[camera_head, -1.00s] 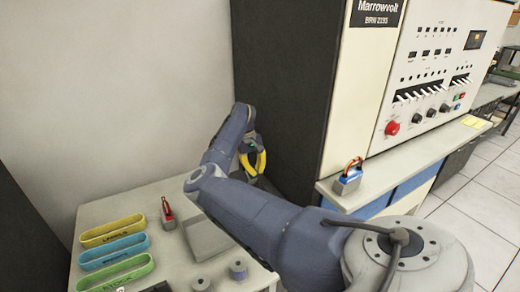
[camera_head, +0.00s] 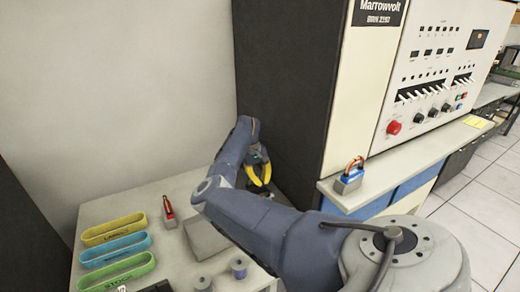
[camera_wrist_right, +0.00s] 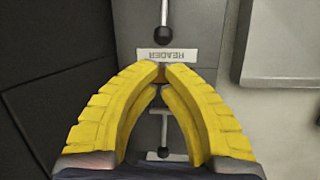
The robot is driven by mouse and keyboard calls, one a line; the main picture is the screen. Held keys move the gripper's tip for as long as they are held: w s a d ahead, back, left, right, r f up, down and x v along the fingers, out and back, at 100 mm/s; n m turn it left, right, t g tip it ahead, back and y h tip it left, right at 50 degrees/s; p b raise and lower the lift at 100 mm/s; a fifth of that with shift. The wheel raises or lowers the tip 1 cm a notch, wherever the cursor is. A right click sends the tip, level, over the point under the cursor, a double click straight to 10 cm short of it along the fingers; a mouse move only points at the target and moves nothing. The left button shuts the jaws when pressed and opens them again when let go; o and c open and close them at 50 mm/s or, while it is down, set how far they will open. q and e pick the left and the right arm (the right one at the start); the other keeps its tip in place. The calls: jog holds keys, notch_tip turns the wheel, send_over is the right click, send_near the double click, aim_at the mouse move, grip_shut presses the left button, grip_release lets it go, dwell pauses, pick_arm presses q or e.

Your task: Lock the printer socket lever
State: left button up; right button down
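My right gripper (camera_head: 265,185) is beside the dark cabinet, low over the back of the grey table. In the right wrist view its yellow fingertips (camera_wrist_right: 162,72) nearly meet, just below an upside-down READER label (camera_wrist_right: 167,55). A small brown patch shows between the tips; I cannot tell what it is. A lever with a black ball knob (camera_wrist_right: 163,36) stands beyond the label, apart from the fingers. Another dark knob (camera_wrist_right: 158,155) with a metal bar shows between the finger bases. No printer label is readable. My left gripper is not in view.
Yellow (camera_head: 113,229), blue (camera_head: 115,249) and green (camera_head: 117,271) trays lie at the table's left. A red-topped connector (camera_head: 169,214) stands near a grey box (camera_head: 206,236). A blue connector (camera_head: 349,181) sits on the console ledge. The dark cabinet (camera_head: 285,90) bounds the gripper's space.

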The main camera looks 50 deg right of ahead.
jog(key=shift+x, duration=2.65)
jog(key=shift+r, duration=0.1)
jog(key=shift+r, duration=0.15)
jog(key=shift+s+r+t, duration=0.1)
jog(key=shift+t, duration=0.2)
jog(key=shift+s+r+t, duration=0.1)
jog(key=shift+r+t, duration=0.2)
jog(key=shift+t, duration=0.1)
